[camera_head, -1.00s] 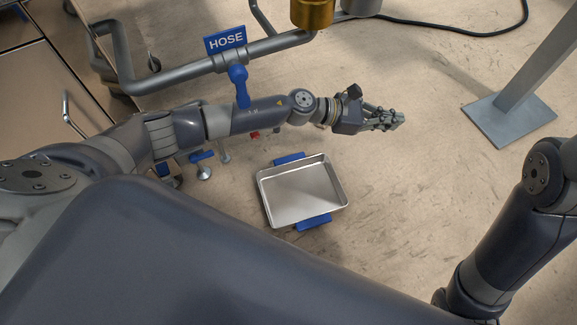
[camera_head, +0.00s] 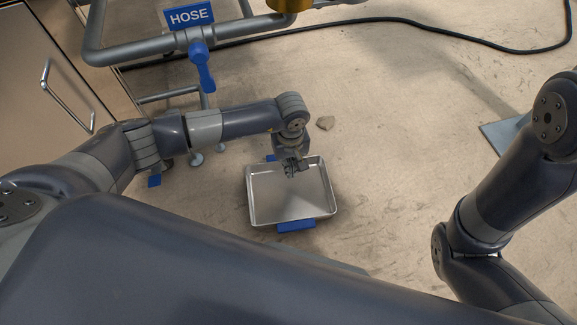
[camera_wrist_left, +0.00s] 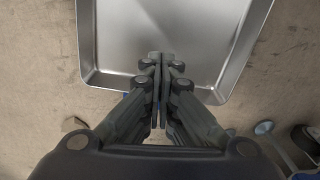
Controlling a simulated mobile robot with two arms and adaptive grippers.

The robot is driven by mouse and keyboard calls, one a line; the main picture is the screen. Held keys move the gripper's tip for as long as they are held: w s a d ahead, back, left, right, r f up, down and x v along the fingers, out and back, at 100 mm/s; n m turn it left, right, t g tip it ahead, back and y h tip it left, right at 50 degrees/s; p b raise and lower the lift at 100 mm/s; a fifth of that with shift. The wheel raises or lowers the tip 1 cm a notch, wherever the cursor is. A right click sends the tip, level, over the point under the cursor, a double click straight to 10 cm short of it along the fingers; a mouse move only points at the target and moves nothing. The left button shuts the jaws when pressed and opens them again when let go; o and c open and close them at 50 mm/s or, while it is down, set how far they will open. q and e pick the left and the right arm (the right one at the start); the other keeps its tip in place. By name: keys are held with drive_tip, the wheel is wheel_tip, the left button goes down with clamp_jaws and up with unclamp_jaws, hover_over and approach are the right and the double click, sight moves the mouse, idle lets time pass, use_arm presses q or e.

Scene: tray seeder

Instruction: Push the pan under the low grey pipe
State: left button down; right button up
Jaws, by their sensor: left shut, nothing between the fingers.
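The shallow silver pan (camera_head: 270,205) lies on the floor in the middle of the head view, with blue pieces at its far and near sides. My left gripper (camera_head: 290,172) points down at the far part of the pan; its fingers are shut and empty. In the left wrist view the shut fingertips (camera_wrist_left: 160,60) overlap the pan (camera_wrist_left: 195,25) just inside one rim; I cannot tell whether they touch it. A grey pipe (camera_head: 130,50) with a blue HOSE sign runs across the upper left, left of and beyond the pan. My right gripper is out of view.
A thinner grey bar (camera_head: 168,95) and small round feet (camera_head: 196,159) stand left of the pan. A tan lump (camera_head: 325,122) lies beyond it. A black hose (camera_head: 420,22) crosses the back. A grey plate (camera_head: 505,133) is at right. The floor right of the pan is clear.

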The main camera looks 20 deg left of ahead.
sight(290, 186)
use_arm(q)
wheel_tip(290, 186, down, 9)
drive_tip(key=b, duration=0.5)
drive_tip(key=shift+r, duration=0.2)
drive_tip(key=w+b, duration=0.1)
drive_tip(key=w+a+b, duration=0.1)
drive_tip(key=shift+w+a+f+b, duration=0.1)
drive_tip(key=shift+a+f+b, duration=0.1)
drive_tip(key=shift+b, duration=0.2)
drive_tip(key=shift+w+a+r+b, duration=0.2)
drive_tip(key=shift+w+a+b, duration=0.15)
drive_tip(key=shift+w, duration=0.2)
